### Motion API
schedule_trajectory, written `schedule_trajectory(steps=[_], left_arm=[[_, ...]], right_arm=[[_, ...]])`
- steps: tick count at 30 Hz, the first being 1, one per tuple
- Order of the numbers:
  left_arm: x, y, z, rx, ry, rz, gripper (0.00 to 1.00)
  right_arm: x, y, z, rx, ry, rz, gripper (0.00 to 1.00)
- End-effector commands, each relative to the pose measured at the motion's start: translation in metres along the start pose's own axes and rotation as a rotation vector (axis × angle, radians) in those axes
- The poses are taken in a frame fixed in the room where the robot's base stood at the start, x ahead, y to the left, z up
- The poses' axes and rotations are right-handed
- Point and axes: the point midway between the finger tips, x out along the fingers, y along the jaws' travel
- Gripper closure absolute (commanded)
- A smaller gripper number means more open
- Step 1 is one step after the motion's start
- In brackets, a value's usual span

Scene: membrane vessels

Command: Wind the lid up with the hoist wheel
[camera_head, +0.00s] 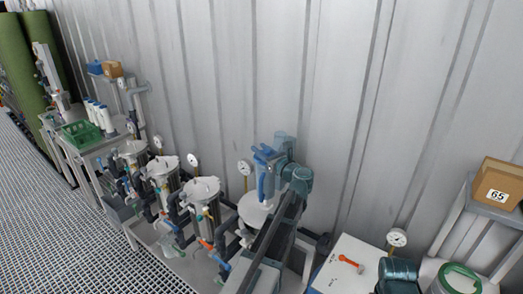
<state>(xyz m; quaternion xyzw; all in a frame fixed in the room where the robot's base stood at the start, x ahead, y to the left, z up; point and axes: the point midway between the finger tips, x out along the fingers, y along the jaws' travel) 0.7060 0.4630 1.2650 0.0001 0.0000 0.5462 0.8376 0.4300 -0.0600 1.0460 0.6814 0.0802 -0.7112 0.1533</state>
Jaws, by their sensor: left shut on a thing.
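The left gripper (264,158) is at the top of a blue upright at the fourth vessel in the row, right of the other three. Its arm rises from the bottom middle and bends back at the elbow. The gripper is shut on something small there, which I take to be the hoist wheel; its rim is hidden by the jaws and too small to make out. Below it lies the round white lid (252,211), partly covered by my arm. I cannot tell whether a gap shows under the lid. The right gripper is out of view.
Lidded vessels (201,190) with gauges and orange-handled valves stand to the left. A green basket (82,134) and white bottles sit on a far-left table. A white box (347,266) with an orange handle and a carton marked 65 (497,185) stand right. A corrugated wall closes the back.

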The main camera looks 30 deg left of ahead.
Motion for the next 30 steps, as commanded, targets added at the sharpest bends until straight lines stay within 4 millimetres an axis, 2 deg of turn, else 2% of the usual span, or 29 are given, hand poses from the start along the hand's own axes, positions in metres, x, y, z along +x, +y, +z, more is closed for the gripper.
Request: schedule_trajectory(steps=[7,17,18,22,23,30], left_arm=[[0.0006,0.0019,-0.0001,0.0,0.0,0.138,1.0],[-0.0004,0.0049,0.0,0.0,0.0,0.159,1.0],[-0.0004,0.0049,0.0,0.0,0.0,0.159,0.63],[-0.0004,0.0049,0.0,0.0,0.0,0.158,0.39],[-0.0004,0.0049,0.0,0.0,0.0,0.158,0.34],[-0.0005,0.0048,0.0,0.0,0.0,0.157,0.34]], right_arm=[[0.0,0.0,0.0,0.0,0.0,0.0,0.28],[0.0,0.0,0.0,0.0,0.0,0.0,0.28],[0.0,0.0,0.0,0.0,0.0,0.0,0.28],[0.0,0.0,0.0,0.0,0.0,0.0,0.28],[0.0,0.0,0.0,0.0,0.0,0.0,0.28],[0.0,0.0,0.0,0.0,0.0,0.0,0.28]])
